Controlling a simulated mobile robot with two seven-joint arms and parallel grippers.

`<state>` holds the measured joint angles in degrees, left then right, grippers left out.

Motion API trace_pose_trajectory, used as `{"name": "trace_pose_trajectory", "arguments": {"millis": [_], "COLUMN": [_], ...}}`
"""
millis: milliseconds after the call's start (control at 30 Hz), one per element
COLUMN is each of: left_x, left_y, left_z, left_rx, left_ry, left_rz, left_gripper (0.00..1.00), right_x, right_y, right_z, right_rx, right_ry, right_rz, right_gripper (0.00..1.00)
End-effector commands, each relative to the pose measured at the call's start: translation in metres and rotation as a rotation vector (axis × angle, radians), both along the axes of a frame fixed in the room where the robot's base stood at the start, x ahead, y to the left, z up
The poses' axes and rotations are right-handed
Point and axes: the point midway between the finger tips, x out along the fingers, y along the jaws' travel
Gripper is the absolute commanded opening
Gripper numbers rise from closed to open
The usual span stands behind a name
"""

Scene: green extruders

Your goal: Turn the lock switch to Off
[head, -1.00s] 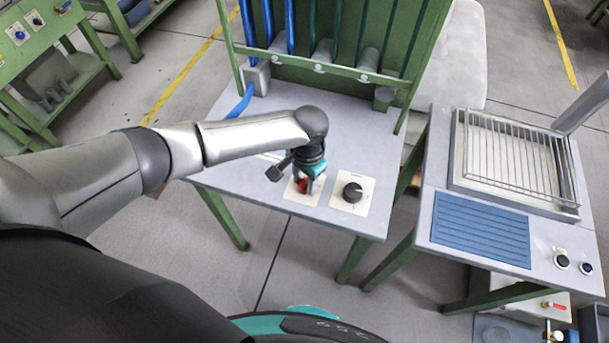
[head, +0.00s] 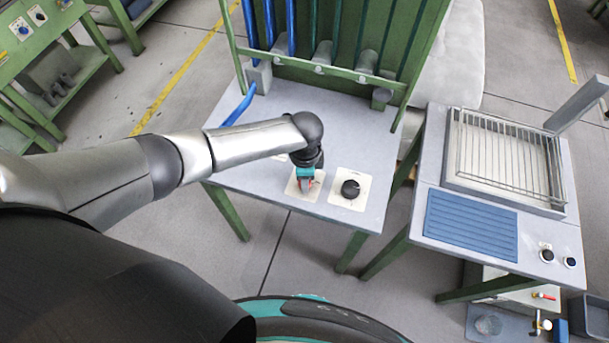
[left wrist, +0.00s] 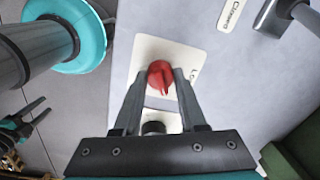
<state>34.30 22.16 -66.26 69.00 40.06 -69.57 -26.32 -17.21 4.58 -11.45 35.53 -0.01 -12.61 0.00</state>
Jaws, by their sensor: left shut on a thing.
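The lock switch is a red knob (left wrist: 161,76) on a pale square plate (left wrist: 150,50); the plate also shows in the head view (head: 291,189). My left gripper (left wrist: 160,82) is above the table with its two fingers on either side of the red knob, shut on it. In the head view the left gripper (head: 305,184) hides most of the knob. The plate's lettering is mostly covered.
A black knob (head: 350,188) on its own pale plate sits just right of the lock switch. The green rack (head: 340,75) with blue and green tubes stands at the table's back. A second table with a wire tray (head: 505,160) stands to the right.

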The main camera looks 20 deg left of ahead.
Motion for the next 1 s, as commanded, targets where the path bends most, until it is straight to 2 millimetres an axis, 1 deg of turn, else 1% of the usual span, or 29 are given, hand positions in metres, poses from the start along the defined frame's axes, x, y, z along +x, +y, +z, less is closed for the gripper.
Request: {"name": "trace_pose_trajectory", "arguments": {"millis": [233, 633, 667, 900, 1000], "left_x": [0.0004, 0.0003, 0.0003, 0.0002, 0.0002], "left_y": [-0.0003, -0.0005, -0.0005, -0.0005, -0.0005], "left_z": [0.0002, 0.0001, 0.0001, 0.0001, 0.0001], "left_rx": [-0.001, -0.001, -0.001, -0.001, -0.002], "left_ry": [-0.001, -0.001, -0.001, -0.001, 0.0], "left_rz": [-0.046, -0.052, -0.051, -0.05, -0.049], "left_gripper": [0.0, 0.0, 0.44, 0.71, 0.71], "right_x": [0.0, 0.0001, 0.0, 0.0001, 0.0001], "right_y": [0.0, 0.0, 0.0, 0.0, 0.0], "right_z": [0.0015, 0.0015, 0.0015, 0.0015, 0.0015], "right_rx": [0.0, 0.0, 0.0, 0.0, 0.0], "right_ry": [0.0, 0.0, 0.0, 0.0, 0.0], "right_rz": [0.0, 0.0, 0.0, 0.0, 0.0], "right_gripper": [0.5, 0.5, 0.5, 0.5, 0.5]}}
